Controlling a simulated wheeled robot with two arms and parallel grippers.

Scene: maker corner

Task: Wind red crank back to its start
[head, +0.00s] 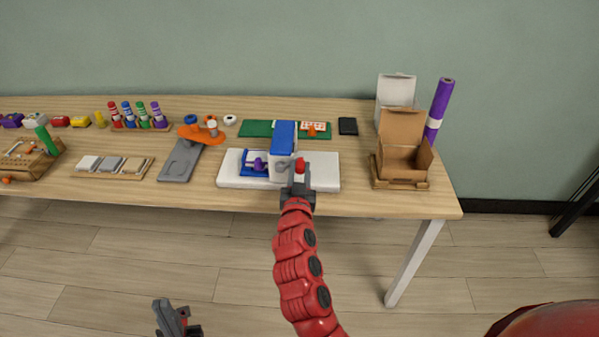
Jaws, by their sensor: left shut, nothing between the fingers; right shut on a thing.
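The red crank (300,165) shows as a small red knob at the front right of a blue and white block (284,138), which stands on a white base (325,175) near the table's front edge. My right gripper (298,184) reaches up to it from the front and is shut on it. The gripper hides part of the crank, and its turn angle is hard to tell. My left gripper (172,317) is shut and empty, low in the picture, over the floor and well apart from the table.
A blue frame with a purple part (256,164) sits left of the block on the base. A grey plate (180,161) and an orange piece (199,133) lie further left. An open cardboard box (402,155) stands right. Bare table (353,160) separates it from the base.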

